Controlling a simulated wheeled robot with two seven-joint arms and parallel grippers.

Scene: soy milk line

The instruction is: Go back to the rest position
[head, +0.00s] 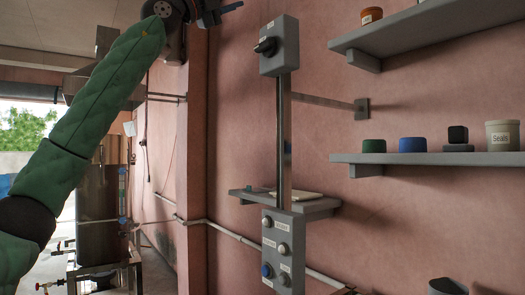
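My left arm, in a green padded sleeve, rises from the lower left to the top of the head view. My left gripper (222,10) is at the top edge, partly cut off, dark and raised in front of the pink wall, to the left of the grey switch box. Whether its fingers are apart does not show. I see nothing held in it. My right gripper and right arm are not in view.
A grey switch box (279,46) with a black knob tops a post; a button box (284,252) is below. Wall shelves (440,159) at right hold small containers. A small ledge (285,205) sits behind the post. Steel equipment (97,205) stands at left.

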